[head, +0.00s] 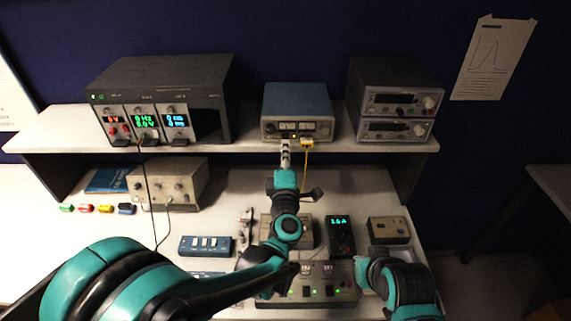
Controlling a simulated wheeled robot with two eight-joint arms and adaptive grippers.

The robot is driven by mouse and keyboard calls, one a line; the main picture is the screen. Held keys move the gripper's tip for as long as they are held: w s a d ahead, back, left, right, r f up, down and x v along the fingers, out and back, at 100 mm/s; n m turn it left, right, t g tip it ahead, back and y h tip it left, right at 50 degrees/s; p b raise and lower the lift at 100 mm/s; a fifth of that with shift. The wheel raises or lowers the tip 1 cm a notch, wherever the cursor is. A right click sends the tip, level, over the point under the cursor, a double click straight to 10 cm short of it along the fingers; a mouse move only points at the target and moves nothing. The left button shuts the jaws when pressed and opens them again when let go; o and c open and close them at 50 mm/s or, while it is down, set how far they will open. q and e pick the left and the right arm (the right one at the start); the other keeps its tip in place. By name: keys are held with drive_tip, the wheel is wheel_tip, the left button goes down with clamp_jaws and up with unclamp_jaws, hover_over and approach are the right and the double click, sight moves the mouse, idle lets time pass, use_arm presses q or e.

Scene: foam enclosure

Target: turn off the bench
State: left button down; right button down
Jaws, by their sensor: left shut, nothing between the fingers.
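The bench carries several instruments. A modular rack (160,85) on the shelf has three modules with lit displays, orange, green and blue. A blue-topped instrument (297,103) at the shelf's middle has a lit display and a yellow plug in front. Two stacked grey units (395,100) stand at its right, with no lit display that I can make out. A power strip (345,290) with green lights lies at the front, partly hidden by my left arm. My left gripper (285,150) is shut and empty at the blue instrument's lower front; contact cannot be told. My right gripper's fingers do not show.
A handheld meter (341,236) with a lit cyan display lies on the bench, beside a small tan box (389,230). A beige instrument (167,184), coloured plugs (97,208) and a blue switch box (205,246) are at left. A dark cable hangs from the rack.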

use_arm(q)
drive_tip(key=shift+w+r, duration=0.1)
drive_tip(key=shift+w, duration=0.7)
drive_tip(key=shift+w, duration=0.1)
drive_tip(key=shift+w+r, duration=0.2)
drive_tip(key=shift+w, duration=0.1)
drive_tip(key=shift+s+r, duration=0.2)
drive_tip(key=shift+r, duration=0.05)
drive_tip(key=shift+w, duration=0.1)
drive_tip(key=shift+a, duration=0.15)
